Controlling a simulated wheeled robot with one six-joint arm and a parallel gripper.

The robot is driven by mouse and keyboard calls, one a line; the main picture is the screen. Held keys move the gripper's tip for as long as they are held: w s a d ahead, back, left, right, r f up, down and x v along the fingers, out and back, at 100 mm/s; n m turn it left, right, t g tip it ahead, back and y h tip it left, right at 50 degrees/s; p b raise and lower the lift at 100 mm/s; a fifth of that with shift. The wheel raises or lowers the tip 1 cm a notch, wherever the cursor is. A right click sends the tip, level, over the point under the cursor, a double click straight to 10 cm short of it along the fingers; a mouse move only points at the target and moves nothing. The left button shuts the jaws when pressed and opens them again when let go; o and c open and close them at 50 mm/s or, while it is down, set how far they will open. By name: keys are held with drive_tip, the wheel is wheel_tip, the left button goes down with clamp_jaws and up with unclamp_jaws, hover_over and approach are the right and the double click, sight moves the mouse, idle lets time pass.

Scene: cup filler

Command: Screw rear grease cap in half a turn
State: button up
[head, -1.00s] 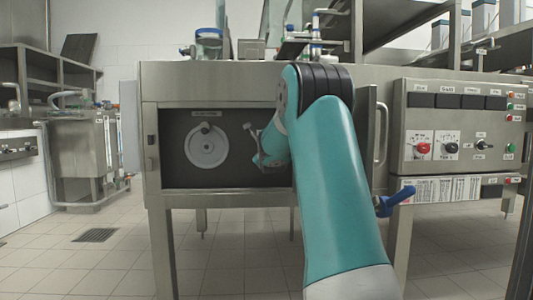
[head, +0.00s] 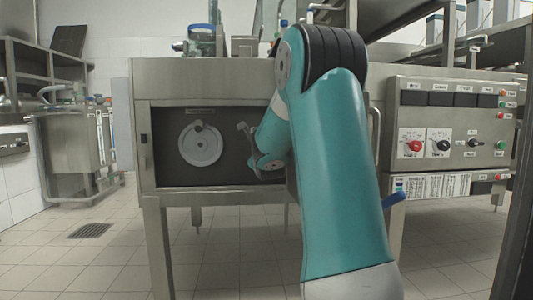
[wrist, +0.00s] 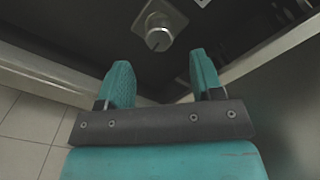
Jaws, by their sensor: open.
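A short round metal cap (wrist: 158,32) with a slot-like dark mark on its face sits on a square metal plate in the wrist view. I take it for the grease cap. My gripper (wrist: 162,75) is open, with its two teal fingers apart and nothing between them. The cap lies beyond the fingertips, roughly in line with the gap, and they do not touch it. In the head view my gripper is at the dark recessed panel (head: 225,172); its fingers are not clear there, and I cannot make out the cap.
A pale round disc (head: 200,144) with a small knob is on the panel, left of my gripper. A steel frame surrounds the recess. The tiled floor at left is open.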

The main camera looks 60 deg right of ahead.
drive_tip(key=p+v, duration=0.1)
drive_tip(key=v, duration=0.9)
drive_tip(key=shift+s, duration=0.3)
drive_tip(key=shift+a, duration=0.1)
drive_tip(key=w+a+n+g+y+p, duration=0.1)
drive_tip(key=w+a+n+y+p, duration=0.35)
drive_tip(key=a+n, duration=0.7)
drive_tip(key=w+a+n+y+p, duration=0.1)
drive_tip(key=a+n+y+p, duration=0.6)
drive_tip(key=a, duration=0.7)
drive_tip(key=s+a+r+n+g+y+p, duration=0.2)
drive_tip(key=s+a+n+g+y, duration=0.1)
drive_tip(key=s+a+n, duration=0.3)
drive_tip(key=s+a+r+n+g+y+p, duration=0.1)
drive_tip(key=s+a+n+g+y+p, duration=0.15)
drive_tip(key=a+n, duration=0.65)
drive_tip(key=s+a+r+n+g+y+p, duration=0.1)
drive_tip(key=s+a+r+n+g+p, duration=0.15)
drive_tip(key=s+n, duration=0.35)
drive_tip(key=s+a+r+n+g+p, duration=0.1)
drive_tip(key=s+a+r+n+g, duration=0.15)
drive_tip(key=s+n, duration=0.3)
wheel_tip(320, 180, up, 36)
drive_tip(key=m+p, duration=0.1)
drive_tip(key=p, duration=3.6)
drive_tip(key=shift+w+a, duration=0.2)
drive_tip(key=shift+w, duration=0.15)
